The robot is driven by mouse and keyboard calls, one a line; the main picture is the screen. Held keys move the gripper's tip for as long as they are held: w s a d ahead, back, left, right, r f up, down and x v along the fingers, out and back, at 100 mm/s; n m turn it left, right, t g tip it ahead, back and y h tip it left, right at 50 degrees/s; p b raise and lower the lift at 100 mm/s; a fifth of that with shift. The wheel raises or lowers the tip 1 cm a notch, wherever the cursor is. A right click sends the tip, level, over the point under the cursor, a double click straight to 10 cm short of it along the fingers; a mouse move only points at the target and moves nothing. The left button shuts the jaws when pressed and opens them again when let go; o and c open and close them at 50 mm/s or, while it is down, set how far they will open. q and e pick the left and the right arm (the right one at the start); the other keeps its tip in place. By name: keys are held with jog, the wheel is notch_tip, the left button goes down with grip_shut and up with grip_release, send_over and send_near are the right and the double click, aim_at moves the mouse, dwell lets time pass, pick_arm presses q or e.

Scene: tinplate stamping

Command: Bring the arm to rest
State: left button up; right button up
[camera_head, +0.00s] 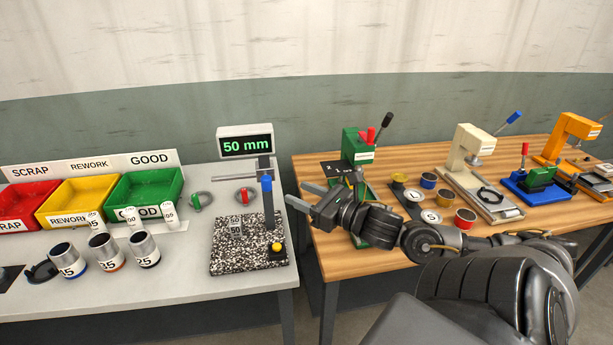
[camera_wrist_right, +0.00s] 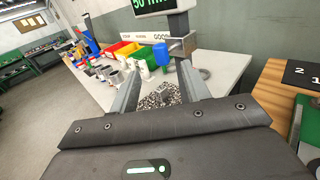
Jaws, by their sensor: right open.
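My right arm comes in from the right in the head view and reaches over the wooden bench. My right gripper (camera_head: 300,198) is open and empty, pointing left across the gap between the two benches. Its two parallel fingers (camera_wrist_right: 160,92) show apart in the right wrist view, with nothing between them. Beyond them, in the line of view, is the height gauge on its speckled stone base (camera_head: 222,259), with a display (camera_head: 246,145) reading 50 mm. My left gripper is not in view.
Red (camera_head: 22,207), yellow (camera_head: 75,203) and green (camera_head: 146,191) bins stand on the grey table (camera_head: 195,285) with several cups. The wooden bench (camera_head: 345,270) holds a green press (camera_head: 356,146), a cream press (camera_head: 468,148), an orange press (camera_head: 567,138) and small tins, close around my right arm.

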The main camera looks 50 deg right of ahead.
jog(key=shift+s, duration=0.4)
dwell(0.3)
